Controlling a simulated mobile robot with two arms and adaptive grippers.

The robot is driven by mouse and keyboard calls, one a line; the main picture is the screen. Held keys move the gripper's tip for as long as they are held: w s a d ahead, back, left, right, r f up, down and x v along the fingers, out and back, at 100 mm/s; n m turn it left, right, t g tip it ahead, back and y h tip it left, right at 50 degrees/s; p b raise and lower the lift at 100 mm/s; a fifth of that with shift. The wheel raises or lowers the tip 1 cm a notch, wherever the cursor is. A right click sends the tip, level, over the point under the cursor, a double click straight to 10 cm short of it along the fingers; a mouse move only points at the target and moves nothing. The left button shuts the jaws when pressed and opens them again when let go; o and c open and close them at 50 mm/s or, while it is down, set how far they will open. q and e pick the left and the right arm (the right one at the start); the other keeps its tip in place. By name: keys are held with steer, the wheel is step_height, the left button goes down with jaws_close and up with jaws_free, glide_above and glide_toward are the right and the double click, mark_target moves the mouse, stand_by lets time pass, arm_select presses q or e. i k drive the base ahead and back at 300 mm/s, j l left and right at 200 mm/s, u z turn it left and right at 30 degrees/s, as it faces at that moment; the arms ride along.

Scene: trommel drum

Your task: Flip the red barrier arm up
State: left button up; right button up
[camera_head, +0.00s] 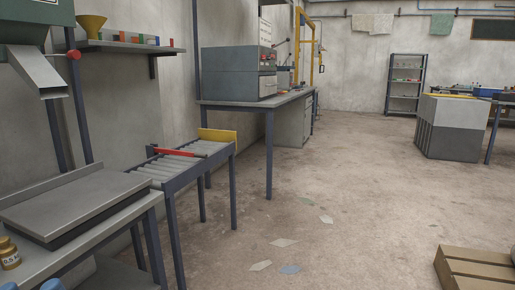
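The red barrier arm (181,153) lies flat across the near part of the roller conveyor (172,170) at the left. It runs sideways over the grey rollers, from the conveyor's left rail towards its right side. A yellow plate (218,135) stands upright at the conveyor's far end. Neither of my grippers shows in the head view.
A bench with a flat grey plate (75,198) stands at the near left. A grey machine (238,73) sits on a table beyond the conveyor. The floor (340,190) to the right is mostly clear, with scattered flat scraps. A brown slatted stack (475,268) lies at the lower right.

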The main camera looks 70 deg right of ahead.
mark_target(174, 152)
steer(key=l+z, duration=0.2)
steer(key=z, duration=0.2)
steer(key=l+z, duration=0.5)
steer(key=z, duration=0.25)
steer(key=l+z, duration=0.2)
steer(key=z, duration=0.2)
